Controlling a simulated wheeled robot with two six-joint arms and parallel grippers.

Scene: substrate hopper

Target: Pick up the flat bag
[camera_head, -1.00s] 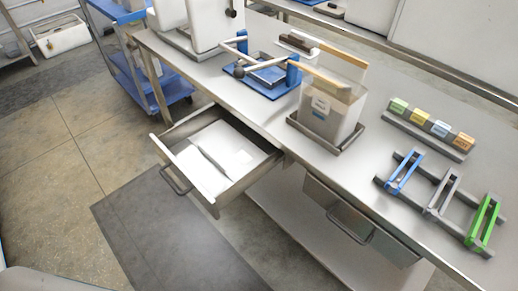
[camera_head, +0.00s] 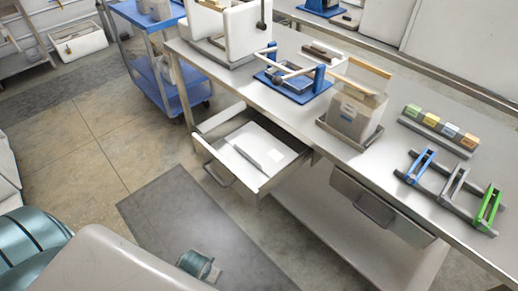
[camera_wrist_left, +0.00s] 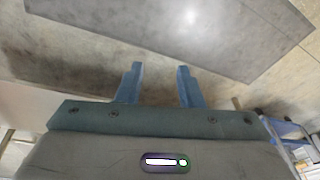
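White flat bags or sheets (camera_head: 272,151) lie in the open drawer (camera_head: 226,178) under the bench; a thin dark seam divides the white area, and I cannot tell how many pieces there are. My left arm shows at the lower left of the head view, but its fingers cannot be made out there. In the left wrist view my left gripper (camera_wrist_left: 160,68) has its two blue fingers apart with nothing between them, over the floor. My right gripper is not in view.
The steel bench (camera_head: 395,180) holds a blue-posted frame (camera_head: 292,82), a pale bin (camera_head: 353,112), a row of coloured blocks (camera_head: 440,130) and coloured handles (camera_head: 452,185). A closed drawer (camera_head: 380,210) is at right. A blue cart (camera_head: 166,75) stands behind left.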

